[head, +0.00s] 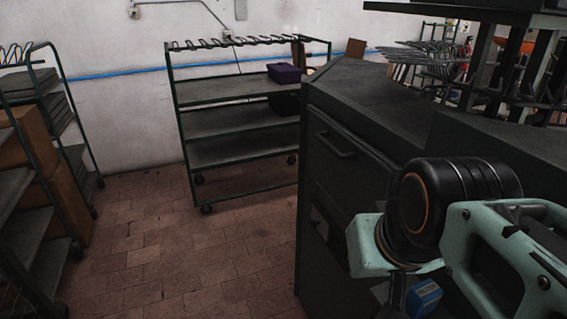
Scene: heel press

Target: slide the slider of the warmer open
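A large dark grey machine cabinet (345,95), the likely warmer, stands at the right of the head view. A bar handle (335,145) sits high on its left-facing side, and the panel around it looks closed. I cannot tell for sure whether this panel is the slider. My gripper's fingers are not visible; the arm's end runs down toward the bottom edge.
A green-framed shelf rack (240,120) on wheels stands by the back wall, with a purple bin (285,73) on it. Another rack (30,190) with brown boxes is at the left. Metal racks stand behind the cabinet. The tiled floor (170,250) between is clear.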

